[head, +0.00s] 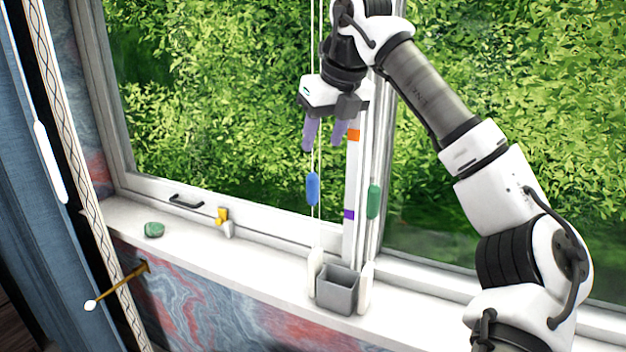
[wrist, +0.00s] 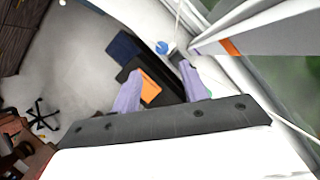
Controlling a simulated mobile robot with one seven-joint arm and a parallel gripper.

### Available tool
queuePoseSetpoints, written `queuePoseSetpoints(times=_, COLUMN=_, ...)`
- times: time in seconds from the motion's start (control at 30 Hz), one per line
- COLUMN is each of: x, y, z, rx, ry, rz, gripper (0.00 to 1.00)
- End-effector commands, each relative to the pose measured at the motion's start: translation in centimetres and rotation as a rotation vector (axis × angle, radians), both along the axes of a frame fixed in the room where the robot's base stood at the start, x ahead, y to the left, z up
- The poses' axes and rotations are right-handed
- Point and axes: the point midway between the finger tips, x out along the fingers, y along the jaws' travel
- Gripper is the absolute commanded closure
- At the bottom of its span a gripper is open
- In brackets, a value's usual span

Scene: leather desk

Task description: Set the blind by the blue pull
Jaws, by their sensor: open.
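The blue pull (head: 313,189) hangs on a thin white cord in front of the window. My gripper (head: 324,146) points down above it, open, with its two purple fingers apart and nothing held. In the head view the cord passes near the left finger; I cannot tell whether it runs between the fingers. In the wrist view the blue pull (wrist: 162,47) shows small, beyond the open fingertips (wrist: 160,70). A white upright strip (head: 352,180) beside the cord carries an orange mark (head: 353,135) above and a purple mark (head: 349,214) below.
A green pull (head: 373,202) hangs right of the strip. A grey box (head: 337,291) stands on the white sill (head: 265,278) between white fittings. A green stone (head: 154,229) and a yellow-topped latch (head: 223,219) lie farther left. A patterned cord and blue curtain (head: 32,200) are at far left.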

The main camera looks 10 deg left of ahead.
Motion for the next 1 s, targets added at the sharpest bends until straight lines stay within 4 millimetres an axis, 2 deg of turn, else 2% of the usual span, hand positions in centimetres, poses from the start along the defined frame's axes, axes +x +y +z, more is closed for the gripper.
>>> queuePoseSetpoints(times=0.17, x=0.5, y=0.0, z=-1.4, rx=-0.014, ry=0.004, rz=-0.012, gripper=0.56)
queuePoseSetpoints(times=0.5, x=2.3, y=2.1, z=-7.8, rx=-0.01, ry=0.005, rz=-0.007, gripper=0.56)
queuePoseSetpoints(times=0.7, x=3.2, y=3.0, z=-10.9, rx=-0.01, ry=0.004, rz=-0.008, gripper=0.56)
queuePoseSetpoints(times=1.0, x=3.7, y=3.4, z=-12.6, rx=-0.011, ry=0.002, rz=-0.008, gripper=0.56)
